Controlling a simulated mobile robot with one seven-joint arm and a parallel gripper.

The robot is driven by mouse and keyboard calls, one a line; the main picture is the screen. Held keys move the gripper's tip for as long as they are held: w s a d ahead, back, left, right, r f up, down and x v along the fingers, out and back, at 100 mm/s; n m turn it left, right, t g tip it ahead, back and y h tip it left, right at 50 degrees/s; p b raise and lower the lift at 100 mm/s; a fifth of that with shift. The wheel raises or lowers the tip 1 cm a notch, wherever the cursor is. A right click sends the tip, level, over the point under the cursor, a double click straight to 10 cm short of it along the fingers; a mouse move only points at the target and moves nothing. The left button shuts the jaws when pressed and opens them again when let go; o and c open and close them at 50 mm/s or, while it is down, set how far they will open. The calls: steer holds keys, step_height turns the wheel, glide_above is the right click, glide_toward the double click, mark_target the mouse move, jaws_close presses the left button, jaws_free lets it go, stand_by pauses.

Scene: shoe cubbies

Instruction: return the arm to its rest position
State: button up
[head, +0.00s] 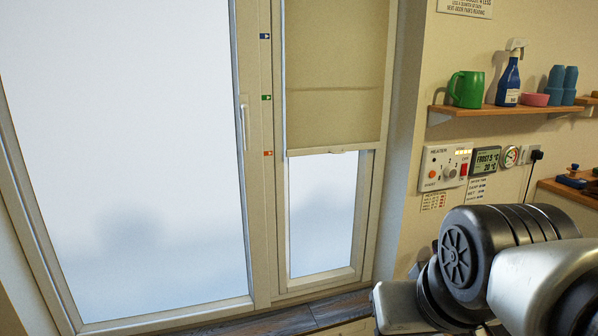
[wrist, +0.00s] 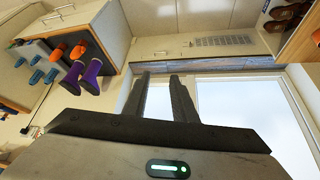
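In the wrist view my gripper (wrist: 159,76) shows its two dark fingers apart, with a clear gap and nothing between them. The fingers point toward a pale window frame and a strip of floor. In the head view my arm's black and silver links fill the lower right corner. The gripper itself is not seen there.
In the head view, a large window (head: 125,150) and a narrower one with a blind (head: 335,75) fill the left and middle. A wooden shelf (head: 480,110) holds a green can (head: 466,90) and blue spray bottle (head: 508,80). The wrist view shows purple boots (wrist: 92,70) on the left.

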step_height(320, 180, up, 25)
steer(key=s+p, duration=0.1)
steer(key=p, duration=2.4)
steer(key=shift+s+a+f, duration=0.15)
steer(key=shift+s+a, duration=0.05)
steer(key=shift+s, duration=0.05)
